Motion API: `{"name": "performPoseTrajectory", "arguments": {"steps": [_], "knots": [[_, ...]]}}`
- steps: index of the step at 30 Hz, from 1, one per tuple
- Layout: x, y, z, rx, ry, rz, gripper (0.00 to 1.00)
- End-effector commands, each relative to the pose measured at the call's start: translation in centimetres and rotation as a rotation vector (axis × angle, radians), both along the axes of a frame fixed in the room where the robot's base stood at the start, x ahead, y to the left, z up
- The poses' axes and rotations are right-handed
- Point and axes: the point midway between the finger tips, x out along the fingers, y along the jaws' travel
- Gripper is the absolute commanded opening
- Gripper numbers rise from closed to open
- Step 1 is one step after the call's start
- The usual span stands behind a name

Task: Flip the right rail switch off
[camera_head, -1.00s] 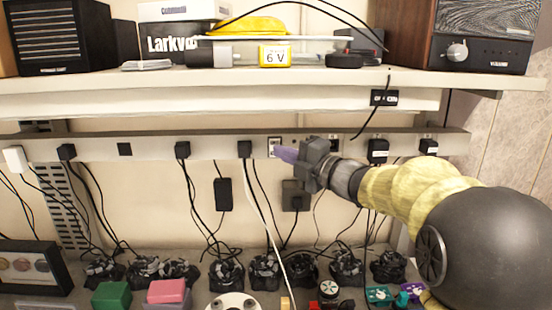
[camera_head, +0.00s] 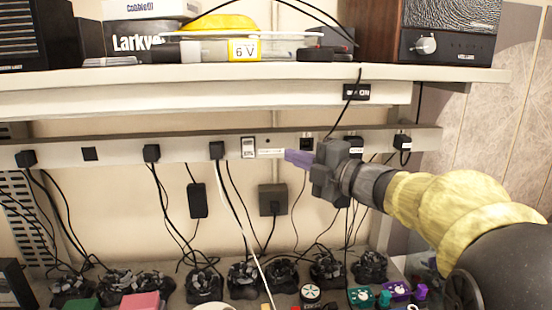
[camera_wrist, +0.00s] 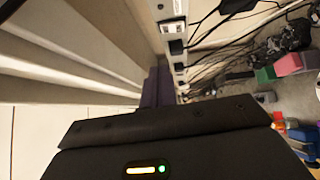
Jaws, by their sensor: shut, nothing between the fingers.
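The power rail (camera_head: 120,153) runs across the wall under the shelf. A small white switch plate with a dark frame (camera_head: 249,147) sits on it, with a pale label strip (camera_head: 270,152) to its right. Whether this switch is on or off is too small to tell. My gripper (camera_head: 292,158) has purple fingers, shut and empty, pointing left in front of the rail, right of the switch and apart from it. The gripper body hides part of the rail behind it. In the wrist view my fingers (camera_wrist: 157,88) are together beside the rail (camera_wrist: 158,12).
Several black plugs (camera_head: 151,152) with hanging cables line the rail. The shelf (camera_head: 200,78) above holds boxes and a radio (camera_head: 450,30). A black switch box (camera_head: 356,92) hangs under the shelf edge. Dark crumpled objects (camera_head: 245,277) and coloured blocks cover the bench below.

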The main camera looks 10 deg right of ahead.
Motion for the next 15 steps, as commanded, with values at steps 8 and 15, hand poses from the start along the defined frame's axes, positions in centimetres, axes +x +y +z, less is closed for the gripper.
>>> {"name": "performPoseTrajectory", "arguments": {"steps": [8, 15], "knots": [[2.9, -3.7, -6.7, 0.301, 0.33, -0.359, 0.0], [0.6, -7.2, -18.0, 0.594, 0.76, -0.756, 0.0]]}}
